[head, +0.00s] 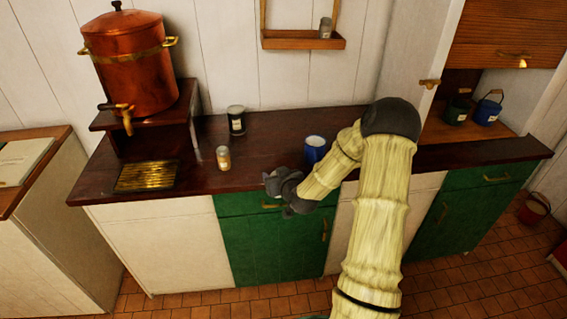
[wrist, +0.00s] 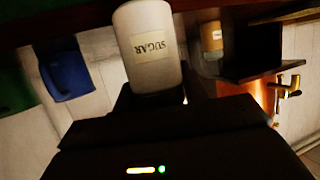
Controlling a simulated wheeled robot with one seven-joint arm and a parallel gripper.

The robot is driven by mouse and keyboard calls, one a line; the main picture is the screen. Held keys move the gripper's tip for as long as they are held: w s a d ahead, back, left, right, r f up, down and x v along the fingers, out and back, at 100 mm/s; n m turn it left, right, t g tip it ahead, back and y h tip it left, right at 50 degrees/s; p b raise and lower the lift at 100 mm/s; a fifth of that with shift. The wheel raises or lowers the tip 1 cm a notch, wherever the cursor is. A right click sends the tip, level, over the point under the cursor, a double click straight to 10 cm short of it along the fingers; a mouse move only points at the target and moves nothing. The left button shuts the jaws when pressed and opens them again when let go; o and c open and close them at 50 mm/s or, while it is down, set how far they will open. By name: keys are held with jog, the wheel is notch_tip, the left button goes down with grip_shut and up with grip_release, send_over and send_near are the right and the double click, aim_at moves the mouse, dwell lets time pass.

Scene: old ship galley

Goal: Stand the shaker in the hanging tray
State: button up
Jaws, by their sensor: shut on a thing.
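My gripper (head: 272,181) is low at the front edge of the dark counter. The label reads upright there, while the counter runs along the top and the urn's tap shows inverted, so the shaker looks upside down. In the head view the held shaker is hidden by my gripper. The hanging tray (head: 285,43), a shallow wooden tray on the back wall, is above and beyond my gripper. A small jar (head: 326,28) stands at its right end; its left part is free.
A copper urn (head: 135,70) with a tap stands on a shelf at left. Two pails sit in the right cupboard.

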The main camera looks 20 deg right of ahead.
jog(key=s+a+f, duration=0.6)
jog(key=f, duration=0.3)
jog(key=s+a+f, duration=0.6)
jog(key=s+f, duration=0.1)
jog(key=f, duration=0.2)
jog(key=shift+a+f, duration=0.15)
jog(key=shift+a, duration=0.05)
